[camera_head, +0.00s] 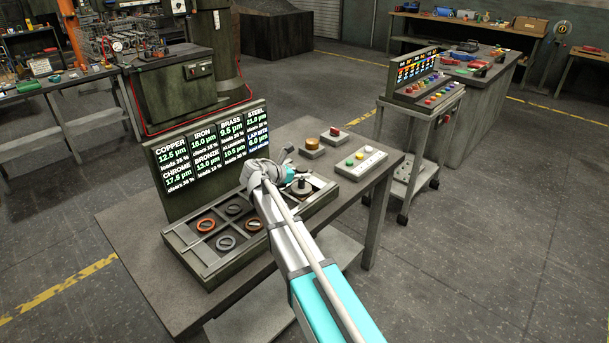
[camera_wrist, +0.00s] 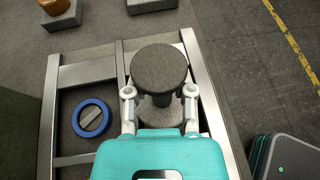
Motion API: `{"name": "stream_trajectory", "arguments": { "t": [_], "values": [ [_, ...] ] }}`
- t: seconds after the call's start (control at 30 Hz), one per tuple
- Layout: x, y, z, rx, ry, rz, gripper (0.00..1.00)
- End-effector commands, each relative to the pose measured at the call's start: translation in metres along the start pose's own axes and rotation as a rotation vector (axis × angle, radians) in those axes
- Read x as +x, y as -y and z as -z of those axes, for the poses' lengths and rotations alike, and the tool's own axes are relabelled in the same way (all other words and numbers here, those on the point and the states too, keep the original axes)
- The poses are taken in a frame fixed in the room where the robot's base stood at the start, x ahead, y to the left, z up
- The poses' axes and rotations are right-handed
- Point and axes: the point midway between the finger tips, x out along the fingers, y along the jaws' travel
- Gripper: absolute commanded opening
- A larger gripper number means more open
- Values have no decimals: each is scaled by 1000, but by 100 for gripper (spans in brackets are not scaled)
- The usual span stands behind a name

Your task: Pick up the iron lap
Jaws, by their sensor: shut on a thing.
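In the head view my teal gripper (camera_head: 297,179) is at the lap from the left. I cannot tell whether the disc is clear of the tray floor.
The metal tray (camera_head: 206,268) has compartments with several rings, including a blue ring (camera_wrist: 92,118) in the wrist view. A display board (camera_head: 210,150) stands behind it. A button panel (camera_head: 360,162) and small blocks sit on the table to the right.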

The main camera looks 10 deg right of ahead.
Motion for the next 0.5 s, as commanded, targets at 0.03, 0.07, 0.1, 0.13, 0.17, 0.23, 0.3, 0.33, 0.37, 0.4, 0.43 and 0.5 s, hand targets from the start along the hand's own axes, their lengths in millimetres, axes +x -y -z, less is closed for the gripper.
{"name": "stream_trajectory", "arguments": {
  "t": [0.03, 0.07, 0.1, 0.13, 0.17, 0.23, 0.3, 0.33, 0.37, 0.4, 0.43, 0.5],
  "values": [
    [-2, 0, -4, -1, 3, 0, 0],
    [-2, 0, -6, -1, 3, 0, 0],
    [-3, 0, -8, -1, 3, 0, 0],
    [-4, 0, -10, -1, 3, 0, 0],
    [-4, 0, -11, 0, 3, 0, 0],
    [-6, 0, -16, 0, 2, 0, 0],
    [-8, 0, -21, 0, 2, 0, 0],
    [-10, 0, -24, 0, 2, 0, 0],
    [-10, 0, -26, 0, 2, 0, 0],
    [-12, 0, -30, 0, 2, 0, 0],
    [-15, 3, -32, -1, 2, 0, 0],
    [-22, 8, -37, -1, 2, 0, 0]
  ]
}}
